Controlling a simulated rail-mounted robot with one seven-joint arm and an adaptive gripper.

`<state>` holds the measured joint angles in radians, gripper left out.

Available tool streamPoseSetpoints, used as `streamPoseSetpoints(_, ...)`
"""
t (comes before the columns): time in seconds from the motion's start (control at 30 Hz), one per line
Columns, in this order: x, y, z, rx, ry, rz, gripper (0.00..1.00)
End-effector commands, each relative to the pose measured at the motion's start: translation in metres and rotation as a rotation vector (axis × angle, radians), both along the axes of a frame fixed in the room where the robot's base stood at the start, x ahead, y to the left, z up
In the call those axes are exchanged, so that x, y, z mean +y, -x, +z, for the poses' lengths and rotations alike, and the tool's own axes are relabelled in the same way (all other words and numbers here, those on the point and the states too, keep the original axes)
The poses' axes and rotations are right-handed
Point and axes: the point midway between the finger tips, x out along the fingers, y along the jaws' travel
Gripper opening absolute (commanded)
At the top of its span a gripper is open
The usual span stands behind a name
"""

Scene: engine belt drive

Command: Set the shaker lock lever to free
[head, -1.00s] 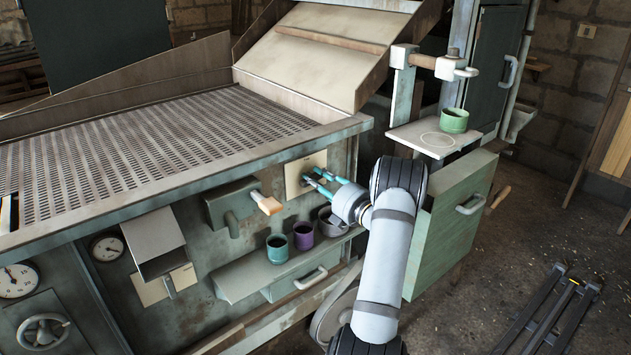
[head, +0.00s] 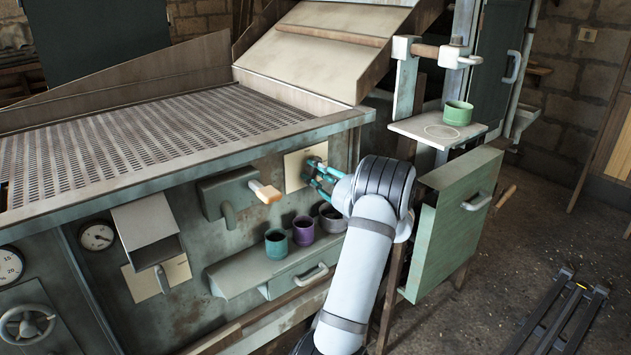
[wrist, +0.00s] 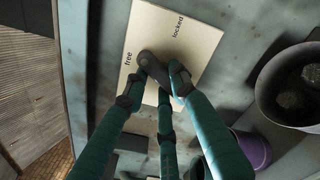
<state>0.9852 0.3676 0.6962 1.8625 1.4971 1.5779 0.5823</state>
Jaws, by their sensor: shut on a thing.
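The shaker lock plate (head: 296,163) is a cream panel on the machine's side wall. In the wrist view the plate (wrist: 195,50) carries the words "free" at left and "locked" at upper right. The dark grey lock lever (wrist: 150,64) shows between the two words, with part of it hidden by the fingers. Which word it points at is hard to tell. In the head view my gripper (head: 318,172) is at the plate's right side and hides the lever.
Below, a teal cup (head: 276,245), a purple cup (head: 303,231) and a grey bowl (head: 331,218) stand on a ledge. A green drawer (head: 455,230) is to the right of my arm.

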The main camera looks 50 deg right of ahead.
Motion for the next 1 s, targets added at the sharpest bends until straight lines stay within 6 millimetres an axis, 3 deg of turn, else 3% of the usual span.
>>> streamPoseSetpoints(0.5, 0.0009, -0.0006, -0.0059, 0.103, 0.426, 0.000, 0.00)
streamPoseSetpoints(1.0, 0.0009, -0.0005, -0.0034, 0.145, 0.589, 0.001, 0.01)
